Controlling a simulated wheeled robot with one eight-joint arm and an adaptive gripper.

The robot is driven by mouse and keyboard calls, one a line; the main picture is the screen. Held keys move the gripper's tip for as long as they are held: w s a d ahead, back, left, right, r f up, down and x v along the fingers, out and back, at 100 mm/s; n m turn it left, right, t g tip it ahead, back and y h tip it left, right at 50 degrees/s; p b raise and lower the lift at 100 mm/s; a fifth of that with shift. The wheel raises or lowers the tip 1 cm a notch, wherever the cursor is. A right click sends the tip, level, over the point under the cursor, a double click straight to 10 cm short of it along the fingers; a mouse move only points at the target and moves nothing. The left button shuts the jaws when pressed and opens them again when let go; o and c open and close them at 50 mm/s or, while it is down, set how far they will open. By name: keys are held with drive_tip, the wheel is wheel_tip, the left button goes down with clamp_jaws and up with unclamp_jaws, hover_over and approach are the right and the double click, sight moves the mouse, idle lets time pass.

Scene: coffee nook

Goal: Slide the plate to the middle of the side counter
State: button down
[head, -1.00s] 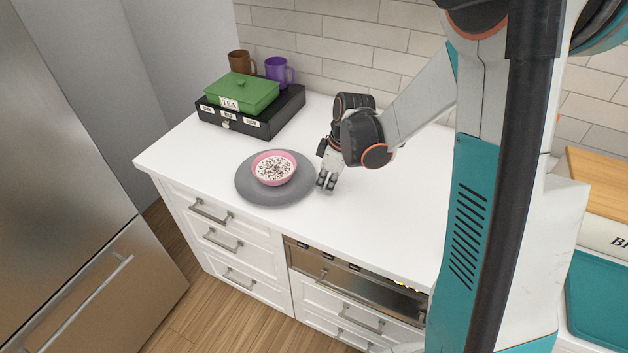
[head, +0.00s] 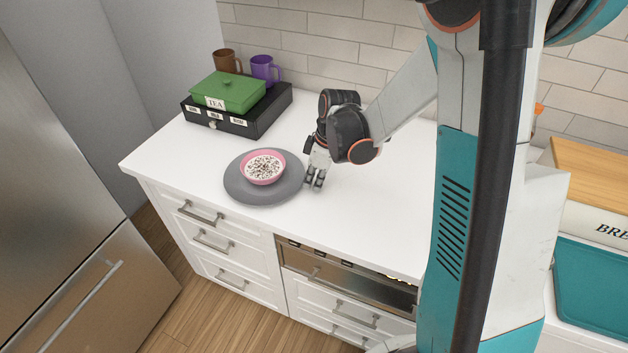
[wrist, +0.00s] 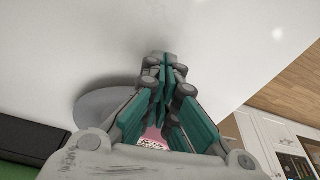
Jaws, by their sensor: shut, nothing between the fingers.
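The grey round plate (head: 236,187) lies on the white side counter (head: 375,215), left of its middle and near the front edge. A pink bowl (head: 263,180) with dark-speckled white contents stands on it. My gripper (head: 315,186) points down at the plate's right rim, its fingers shut and empty. I cannot tell whether the fingertips touch the rim. In the wrist view, the plate (wrist: 98,108) shows left of my shut gripper (wrist: 163,62), partly hidden behind it. A bit of the bowl (wrist: 152,142) shows between the finger links.
A black drawer box (head: 268,112) with a green tea box (head: 228,92) on it stands at the back left, with a brown mug (head: 227,62) and a purple mug (head: 264,70) behind. The counter right of my gripper is clear.

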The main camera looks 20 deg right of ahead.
drive_tip(key=shift+p+v, duration=0.5)
drive_tip(key=shift+v, duration=0.3)
drive_tip(key=shift+w+a, duration=0.15)
drive_tip(key=shift+a, duration=0.1)
drive_tip(key=s+d, duration=0.2)
drive_tip(key=d, duration=0.1)
drive_tip(key=s+d+p, duration=0.1)
drive_tip(key=s+d, duration=0.4)
drive_tip(key=d, duration=0.1)
drive_tip(key=shift+s+d+p, duration=0.2)
drive_tip(key=shift+d+p, duration=0.1)
drive_tip(key=shift+d, duration=0.1)
